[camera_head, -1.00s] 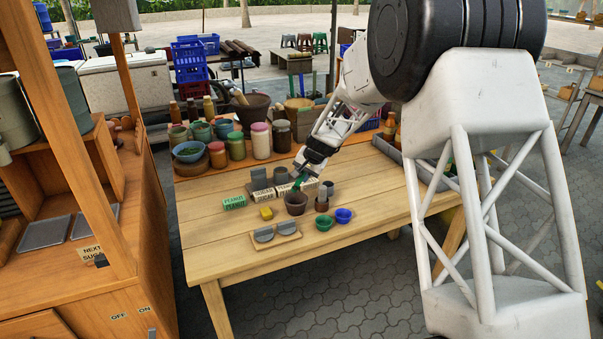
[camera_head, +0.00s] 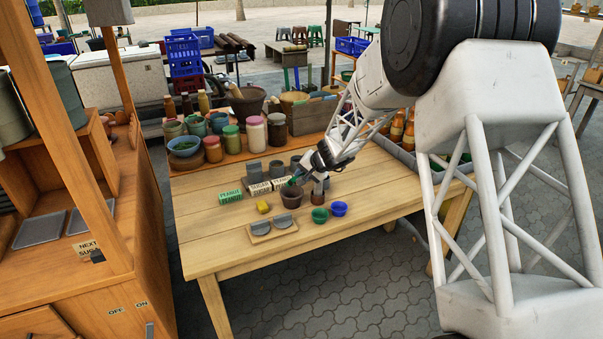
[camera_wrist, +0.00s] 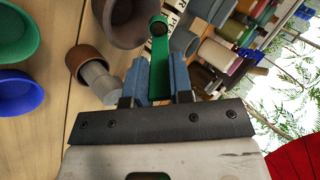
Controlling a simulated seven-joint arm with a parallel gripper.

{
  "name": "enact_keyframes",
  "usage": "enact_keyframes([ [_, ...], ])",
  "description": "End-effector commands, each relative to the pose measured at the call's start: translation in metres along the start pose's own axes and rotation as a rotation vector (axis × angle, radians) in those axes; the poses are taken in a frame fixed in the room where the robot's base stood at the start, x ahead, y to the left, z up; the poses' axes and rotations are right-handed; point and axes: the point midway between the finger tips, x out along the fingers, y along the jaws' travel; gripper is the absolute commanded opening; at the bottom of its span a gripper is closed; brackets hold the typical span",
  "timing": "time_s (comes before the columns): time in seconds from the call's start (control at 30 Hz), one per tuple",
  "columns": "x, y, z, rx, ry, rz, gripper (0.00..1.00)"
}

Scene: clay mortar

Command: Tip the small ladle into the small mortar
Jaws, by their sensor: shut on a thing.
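The small mortar (camera_head: 292,198) is a brown bowl standing on the wooden table; part of it shows at the top of the wrist view (camera_wrist: 122,28). My gripper (camera_wrist: 160,80) has its two blue fingers shut on the green handle of the small ladle (camera_wrist: 159,62). The ladle's far end, with a dark spot in it, shows beside the mortar's edge in the wrist view. In the head view the ladle (camera_head: 293,180) is a small green patch at the mortar's rim, with my gripper behind and to the right. The ladle's contents cannot be made out.
A brown holder with a grey cylinder (camera_wrist: 98,80) stands close beside the mortar. Green (camera_head: 320,215) and blue (camera_head: 339,209) bowls are to the right. The table's front is clear.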

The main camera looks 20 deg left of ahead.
Motion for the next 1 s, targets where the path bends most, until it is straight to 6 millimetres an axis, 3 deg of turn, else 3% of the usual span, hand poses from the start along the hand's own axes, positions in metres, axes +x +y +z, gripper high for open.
enact_keyframes([
  [1.0,0.004,0.022,0.006,-0.002,0.088,-0.279,0.0],
])
